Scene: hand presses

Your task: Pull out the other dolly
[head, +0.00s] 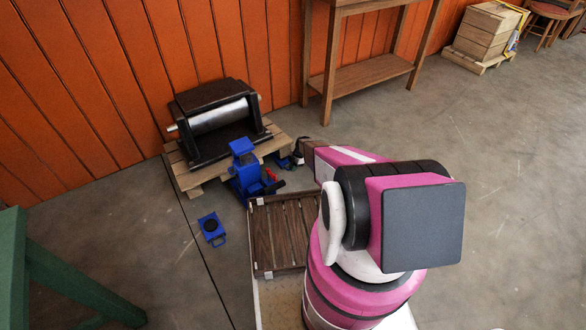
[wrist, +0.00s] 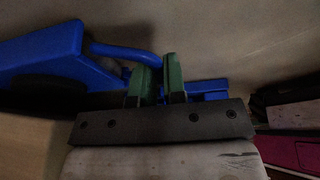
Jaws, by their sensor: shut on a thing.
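A blue dolly (wrist: 40,55) with a dark round part under it fills the upper left of the wrist view. Its bent blue handle (wrist: 125,51) reaches to my green fingertips. My gripper (wrist: 159,78) is shut on this handle, which partly hides behind the left finger. In the head view my arm reaches down beside the pallet's right end, and the fingertips cannot be made out there. Another blue dolly (head: 211,228), with a black round pad and a loop handle, lies alone on the floor left of the slatted deck.
A black press with a steel roller (head: 217,117) sits on a wooden pallet (head: 188,181) by the orange wall. A blue jack (head: 243,163) stands at the pallet's front. A wooden table (head: 362,84) is behind. A green frame (head: 75,284) is at lower left. Floor at right is clear.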

